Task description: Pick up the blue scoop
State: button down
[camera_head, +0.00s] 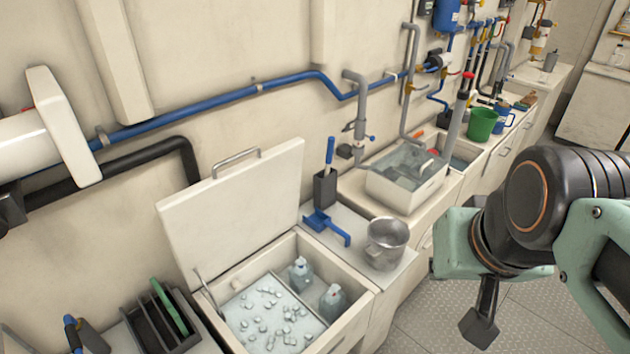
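The blue scoop (327,226) lies on the pale counter between the open ice box and a grey metal pot, with its handle toward the lower right. My gripper (480,327) shows at the lower right as a dark finger pointing down, over the floor. It is well to the right of the scoop and apart from it. Only part of the gripper shows, so I cannot tell whether it is open or shut. Nothing is visible in it.
The ice box (355,308) has a raised lid (235,215) left of the scoop and holds ice and two bottles. The metal pot (386,243) stands close on the right. A dark holder (325,187) with a blue-handled tool stands behind. The floor (440,310) is clear.

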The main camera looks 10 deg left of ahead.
aim_at(319, 222)
jog(key=u, duration=0.5)
jog(key=i+l+u, duration=0.3)
jog(key=l+u, duration=0.3)
jog(key=i+l+u, duration=0.1)
jog(key=l, duration=0.35)
jog(key=i+l, duration=0.15)
jog(key=l, duration=0.25)
jog(key=i+l+u, duration=0.15)
jog(key=l, duration=0.3)
jog(key=k+j, duration=0.1)
jog(key=i+l, duration=0.1)
jog(key=l, duration=0.15)
jog(key=i+l, duration=0.1)
jog(key=l, duration=0.15)
